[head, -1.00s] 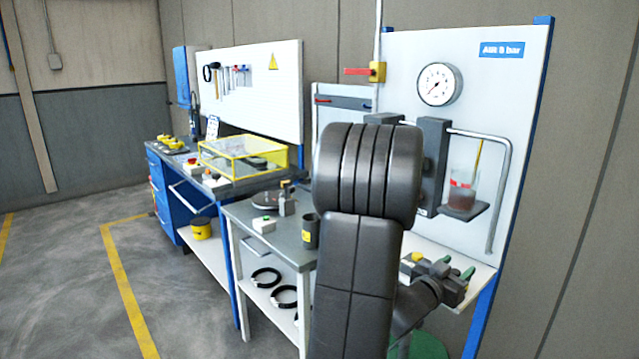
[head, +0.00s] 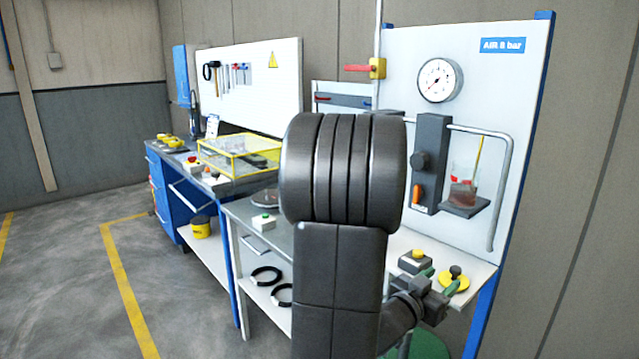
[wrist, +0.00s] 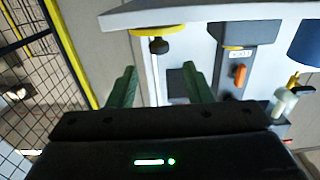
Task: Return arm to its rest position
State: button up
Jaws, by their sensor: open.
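My arm (head: 340,235) stands large in the middle of the head view and hides part of the grey bench. My gripper (head: 437,276) is low at the right of it, by the shelf of the air panel. In the wrist view my gripper (wrist: 160,85) shows two green fingers spread apart with nothing between them. A yellow disc with a black knob (head: 456,284) is just beyond the fingers; it also shows in the wrist view (wrist: 152,31). I cannot tell the exact gap between them.
The air panel (head: 500,90) carries a gauge (head: 439,80), a grey unit with an orange switch (head: 416,194) and a cup (head: 463,185). A yellow-framed case (head: 235,157) stands on the left bench. The floor at left is clear.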

aim_at(455, 269)
jog(key=v, duration=0.5)
jog(key=p+x, duration=0.1)
jog(key=x, duration=1.2)
jog(key=shift+f, duration=0.15)
jog(key=shift+s+a+r, duration=0.2)
jog(key=shift+a+r, duration=0.05)
jog(key=shift+r, duration=0.4)
notch_tip(455, 269, up, 6)
jog(key=shift+f+p, duration=0.1)
jog(key=shift+p, duration=0.2)
jog(key=v, duration=1.9)
jog(key=w+a+f+n+t+y+b, duration=0.1)
jog(key=w+a+f+y+b, duration=0.1)
jog(key=w+f, duration=0.5)
jog(key=w+a+f+n+t+y+b, duration=0.1)
jog(key=w+a+f+n+t+b, duration=0.1)
jog(key=w+a+f+b, duration=0.3)
jog(key=shift+w+a+f+y+b, duration=0.3)
jog(key=shift+w+f+y+b, duration=0.1)
jog(key=shift+w+f, duration=0.6)
